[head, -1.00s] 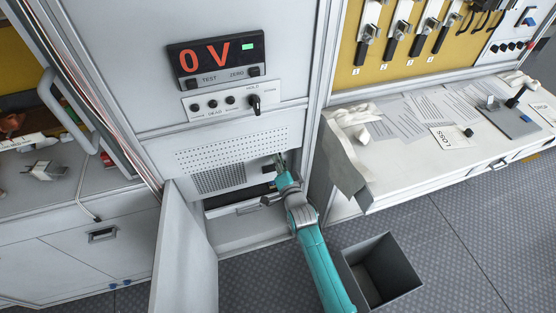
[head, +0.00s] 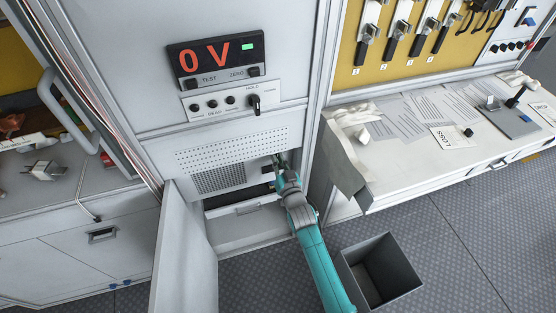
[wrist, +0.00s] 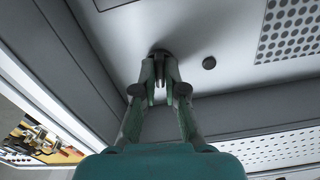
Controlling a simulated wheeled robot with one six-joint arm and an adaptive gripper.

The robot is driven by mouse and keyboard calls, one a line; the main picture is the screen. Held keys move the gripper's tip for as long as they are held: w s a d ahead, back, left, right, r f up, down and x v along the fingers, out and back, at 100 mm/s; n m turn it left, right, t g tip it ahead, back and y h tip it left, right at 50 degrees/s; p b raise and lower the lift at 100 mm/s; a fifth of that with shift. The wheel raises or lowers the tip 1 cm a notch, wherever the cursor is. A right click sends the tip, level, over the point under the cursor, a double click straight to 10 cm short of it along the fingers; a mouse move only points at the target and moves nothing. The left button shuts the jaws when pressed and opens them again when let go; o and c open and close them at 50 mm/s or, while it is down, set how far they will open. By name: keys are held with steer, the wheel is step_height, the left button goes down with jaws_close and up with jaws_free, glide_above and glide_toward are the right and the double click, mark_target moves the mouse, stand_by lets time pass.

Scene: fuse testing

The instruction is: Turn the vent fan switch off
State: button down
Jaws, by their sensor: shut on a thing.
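The vent fan switch (wrist: 158,52) is a small dark knob on a round dark base, on the pale lower panel of the cabinet; in the wrist view it sits at the fingertips. My gripper (wrist: 161,75) is shut on it, its two fingers either side and covering most of it. In the head view my gripper (head: 281,160) reaches the panel's right end, and the switch is hidden there behind the fingers. The switch's exact position and any label cannot be made out.
A small dark round button (wrist: 209,62) is beside the switch. A perforated grille (head: 218,179) is left of my gripper. The open cabinet door (head: 186,250) stands at lower left. A grey bin (head: 402,267) is on the floor, and a worktop (head: 392,165) is at right.

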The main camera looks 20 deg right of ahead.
steer(key=shift+f+n, duration=0.1)
steer(key=shift+n, duration=1)
steer(key=c, duration=1.2)
jaws_free()
steer(key=shift+c, duration=0.2)
steer(key=shift+s, duration=0.15)
steer(key=s, duration=1.1)
steer(key=shift+s, duration=0.4)
